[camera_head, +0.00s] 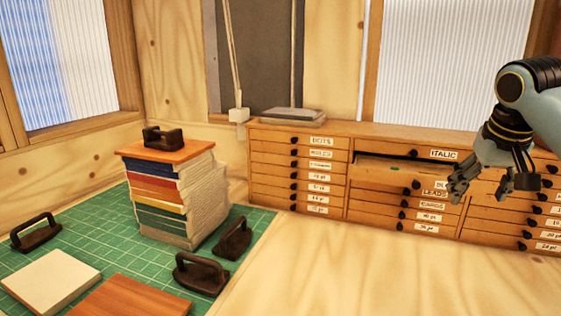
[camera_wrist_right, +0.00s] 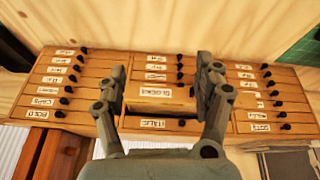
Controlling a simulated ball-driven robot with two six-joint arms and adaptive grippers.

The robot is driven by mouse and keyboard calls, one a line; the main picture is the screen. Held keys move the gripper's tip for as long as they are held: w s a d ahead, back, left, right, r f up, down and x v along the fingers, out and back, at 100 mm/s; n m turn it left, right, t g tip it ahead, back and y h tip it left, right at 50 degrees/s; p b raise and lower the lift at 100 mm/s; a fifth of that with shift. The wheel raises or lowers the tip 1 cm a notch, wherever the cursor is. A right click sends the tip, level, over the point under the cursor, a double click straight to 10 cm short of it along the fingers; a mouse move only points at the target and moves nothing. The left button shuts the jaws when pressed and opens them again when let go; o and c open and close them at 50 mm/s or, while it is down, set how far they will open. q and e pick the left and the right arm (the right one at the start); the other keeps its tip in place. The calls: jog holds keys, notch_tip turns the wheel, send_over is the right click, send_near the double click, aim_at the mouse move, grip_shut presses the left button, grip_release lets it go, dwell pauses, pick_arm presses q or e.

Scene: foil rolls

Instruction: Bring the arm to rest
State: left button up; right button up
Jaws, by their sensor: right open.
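My right gripper (camera_head: 480,192) hangs in the air at the right of the head view, in front of the wooden drawer cabinet (camera_head: 350,130). Its fingers are spread and nothing is between them. In the right wrist view the open fingers (camera_wrist_right: 162,75) frame the cabinet's middle column, which appears upside down. One drawer (camera_head: 400,174) below the ITALIC label is pulled part way out; it also shows in the wrist view (camera_wrist_right: 180,105). The gripper overlaps the cabinet front in the head view; I cannot tell whether they touch. My left gripper is not in view.
A stack of books (camera_head: 175,200) under an orange board bears a dark handled weight (camera_head: 163,137). The green mat (camera_head: 100,225) also holds more weights and two boards. A grey slab (camera_head: 293,114) lies on the cabinet. The pale wooden tabletop (camera_head: 350,275) is clear.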

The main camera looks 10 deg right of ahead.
jog(key=s+a+f+n, duration=0.3)
jog(key=s+a+f, duration=0.6)
jog(key=s+f, duration=0.25)
jog(key=s+a+f+n+y, duration=0.1)
jog(key=s+a, duration=0.3)
jog(key=s, duration=0.5)
jog(key=s+a+f+n, duration=0.1)
jog(key=s+a, duration=0.3)
jog(key=s, duration=0.5)
notch_tip(320, 180, down, 38)
jog(key=s+d+g+b, duration=0.1)
jog(key=d+b, duration=0.2)
jog(key=b, duration=1)
pick_arm(q)
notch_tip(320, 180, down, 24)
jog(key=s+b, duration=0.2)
jog(key=b, duration=0.9)
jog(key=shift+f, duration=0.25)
pick_arm(e)
jog(key=s+f, duration=0.6)
jog(key=f, duration=0.3)
jog(key=s+f+g, duration=0.1)
jog(key=s+f, duration=0.6)
jog(key=f, duration=0.3)
jog(key=s+d+f+g, duration=0.1)
jog(key=s+f, duration=0.5)
jog(key=f, duration=0.3)
jog(key=shift+s+f, duration=0.2)
jog(key=shift+f, duration=0.2)
